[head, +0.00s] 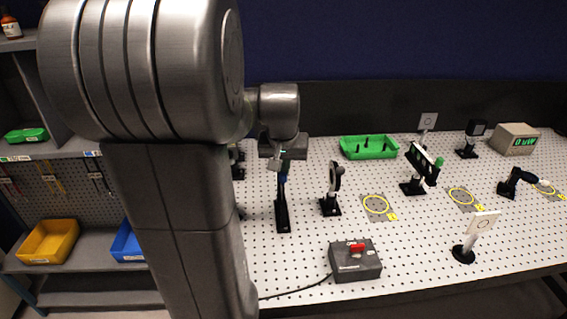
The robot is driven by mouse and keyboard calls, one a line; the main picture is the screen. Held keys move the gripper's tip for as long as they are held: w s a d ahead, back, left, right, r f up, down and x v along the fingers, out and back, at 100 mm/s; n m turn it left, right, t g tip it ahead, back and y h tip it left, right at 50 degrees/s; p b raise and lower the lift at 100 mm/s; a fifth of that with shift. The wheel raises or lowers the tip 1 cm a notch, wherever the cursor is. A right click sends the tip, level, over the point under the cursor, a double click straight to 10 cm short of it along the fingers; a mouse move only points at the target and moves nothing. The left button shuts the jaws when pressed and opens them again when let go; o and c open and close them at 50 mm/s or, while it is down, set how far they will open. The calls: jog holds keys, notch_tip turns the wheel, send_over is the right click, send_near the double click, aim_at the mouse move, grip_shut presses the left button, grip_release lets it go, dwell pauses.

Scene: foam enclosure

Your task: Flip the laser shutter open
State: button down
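My gripper (279,160) hangs over the left part of the perforated table, pointing down. Its fingers are small and partly hidden, so I cannot tell whether they are open or shut. Just below it stands a narrow blue upright part (283,182) on a long black base (283,217); it may be the shutter, but no label shows. I cannot tell whether the gripper touches it. A grey box (355,268) with a red lever or switch (356,247) sits at the front, with a black cable. The meter (515,138) at the back right reads about 0 uW.
A black ring mount (331,190) stands close right of the gripper. Farther right are a green-and-black mount (420,168), a white card on a stand (475,235) and yellow circle marks (376,206). A green tray (369,148) lies behind. My arm hides the table's left end.

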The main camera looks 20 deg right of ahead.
jog(key=shift+s+f, duration=0.15)
jog(key=shift+s, duration=0.05)
jog(key=v, duration=1.4)
jog(key=shift+w+b, duration=0.25)
jog(key=shift+b, duration=0.05)
jog(key=shift+d, duration=0.1)
jog(key=x, duration=1.1)
jog(key=shift+f, duration=0.45)
jog(key=shift+s, duration=0.1)
